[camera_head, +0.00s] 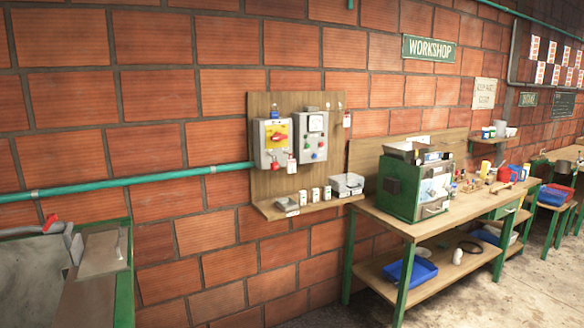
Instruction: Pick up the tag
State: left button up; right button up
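A small white tag with a red band (347,119) hangs at the right edge of a wooden wall board (262,185). Another small whitish tag (291,166) hangs at the lower right of the left grey switch box (270,142), which has a yellow plate and a red rotary handle. A small red item (275,166) hangs under that box. I cannot tell which tag the task means. Neither of my grippers shows in the head view.
A shelf (312,207) under the board holds small white items. Right of it, a green-legged workbench (466,207) carries a green machine (400,186). A green pipe (130,184) meets the board. A metal machine (100,250) stands at left. Floor shows at lower right.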

aim_at(291, 163)
jog(key=i+l+u, duration=0.2)
jog(key=i+l, duration=0.95)
jog(key=i, duration=0.15)
